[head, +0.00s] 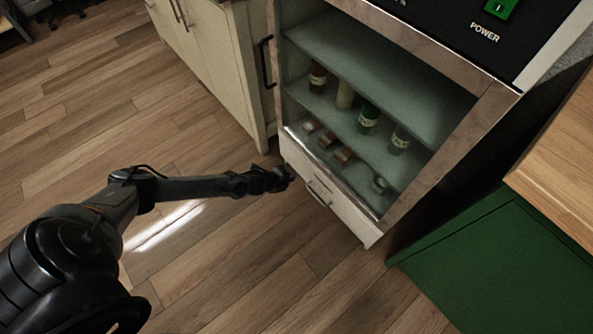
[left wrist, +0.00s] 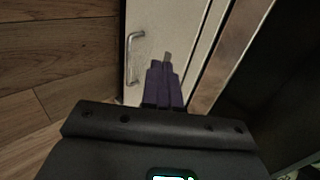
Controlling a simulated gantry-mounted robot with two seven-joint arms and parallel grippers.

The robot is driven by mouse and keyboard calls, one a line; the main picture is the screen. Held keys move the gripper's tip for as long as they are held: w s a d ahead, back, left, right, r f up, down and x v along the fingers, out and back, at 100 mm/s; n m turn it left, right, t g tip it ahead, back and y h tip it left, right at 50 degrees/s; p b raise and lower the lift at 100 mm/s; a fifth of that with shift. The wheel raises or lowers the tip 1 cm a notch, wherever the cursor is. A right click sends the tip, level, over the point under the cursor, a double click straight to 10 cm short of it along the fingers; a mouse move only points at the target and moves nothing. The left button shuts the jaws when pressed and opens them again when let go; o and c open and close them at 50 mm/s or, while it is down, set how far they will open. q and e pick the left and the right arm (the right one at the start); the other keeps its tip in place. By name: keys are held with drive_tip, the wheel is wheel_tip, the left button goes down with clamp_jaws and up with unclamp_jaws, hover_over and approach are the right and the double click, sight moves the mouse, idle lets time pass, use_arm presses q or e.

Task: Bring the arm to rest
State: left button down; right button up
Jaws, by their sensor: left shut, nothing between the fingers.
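My left arm comes in from the left in the head view and reaches toward the lower part of a cabinet. My left gripper (head: 284,175) is just in front of the cabinet's bottom drawer (head: 345,205), near the drawer's left end. In the left wrist view its purple fingers (left wrist: 165,82) are together with nothing held between them. The drawer's metal handle (head: 318,193) is close to the gripper's right; a metal handle (left wrist: 131,55) also shows left of the fingers in the left wrist view. I cannot tell whether the gripper touches the drawer front. My right gripper is not in view.
Above the drawer, open shelves (head: 415,165) hold several bottles, including a green one (head: 368,118), and small blocks. A black panel with a green power switch (head: 500,9) is on top. A green cabinet (head: 500,265) stands at right. The wood floor (head: 90,110) at left is clear.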

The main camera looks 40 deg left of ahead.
use_arm(q)
drive_tip(key=s+d+r+n+g+h+p, duration=0.1)
drive_tip(key=s+d+r+n+h+p, duration=0.1)
drive_tip(key=s+d+r+p, duration=0.9)
drive_tip(key=s+d+r+n+p, duration=0.4)
drive_tip(key=d+r+p, duration=0.6)
drive_tip(key=d+r, duration=0.4)
wheel_tip(320, 180, up, 17)
drive_tip(key=s+a+n+g+y+p, duration=0.1)
drive_tip(key=a+n+p, duration=0.1)
drive_tip(key=n+p, duration=0.4)
drive_tip(key=s+a+r+n+g+y+p, duration=0.1)
drive_tip(key=s+a+r+n+g+y, duration=0.1)
drive_tip(key=s+a+r+n+g, duration=0.5)
wheel_tip(320, 180, up, 38)
drive_tip(key=d+m+t+p, duration=0.1)
drive_tip(key=t+p, duration=0.2)
drive_tip(key=p, duration=3.3)
drive_tip(key=shift+w+d+r+m+p, duration=0.2)
drive_tip(key=shift+w+m+p, duration=0.2)
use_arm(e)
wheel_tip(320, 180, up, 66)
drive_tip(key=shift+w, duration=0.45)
